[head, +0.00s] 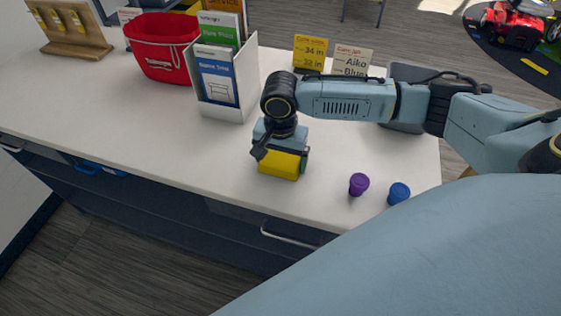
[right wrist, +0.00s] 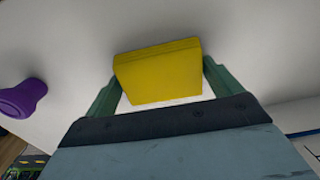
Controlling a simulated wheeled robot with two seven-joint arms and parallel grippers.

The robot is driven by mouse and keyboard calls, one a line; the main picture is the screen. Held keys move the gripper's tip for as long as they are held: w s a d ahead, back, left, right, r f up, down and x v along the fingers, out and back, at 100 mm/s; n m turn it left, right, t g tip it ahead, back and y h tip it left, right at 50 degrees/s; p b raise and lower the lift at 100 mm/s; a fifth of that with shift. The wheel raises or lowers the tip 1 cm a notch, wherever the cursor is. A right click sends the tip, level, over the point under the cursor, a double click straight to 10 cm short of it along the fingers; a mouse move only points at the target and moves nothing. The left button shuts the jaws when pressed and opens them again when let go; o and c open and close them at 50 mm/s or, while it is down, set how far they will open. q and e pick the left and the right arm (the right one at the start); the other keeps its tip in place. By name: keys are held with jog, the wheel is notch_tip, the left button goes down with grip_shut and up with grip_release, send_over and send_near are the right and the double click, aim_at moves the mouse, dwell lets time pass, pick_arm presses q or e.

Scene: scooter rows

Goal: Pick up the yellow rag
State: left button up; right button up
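The yellow rag (head: 279,166) is a thick block-like piece on the white counter, near its front edge. It also shows in the right wrist view (right wrist: 159,73). My right gripper (head: 283,160) points down over the rag and hides part of it in the head view. In the right wrist view its green fingers (right wrist: 162,78) are wide apart, one on each side of the rag. Small gaps show beside the rag's near part; contact at the fingertips is not clear. My left gripper is not in view.
A purple cup-like piece (head: 358,184) and a blue one (head: 398,193) stand right of the rag. A grey-sided card holder (head: 231,107), a red basket (head: 164,59) and yellow and white signs (head: 310,51) stand behind. The counter (head: 150,125) is clear to the left.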

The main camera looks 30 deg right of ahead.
aim_at(281, 159)
jog(key=shift+c, duration=1)
notch_tip(281, 159, up, 10)
jog(key=p, duration=0.1)
jog(key=o, duration=0.5)
jog(key=shift+c, duration=0.2)
jog(key=c, duration=0.3)
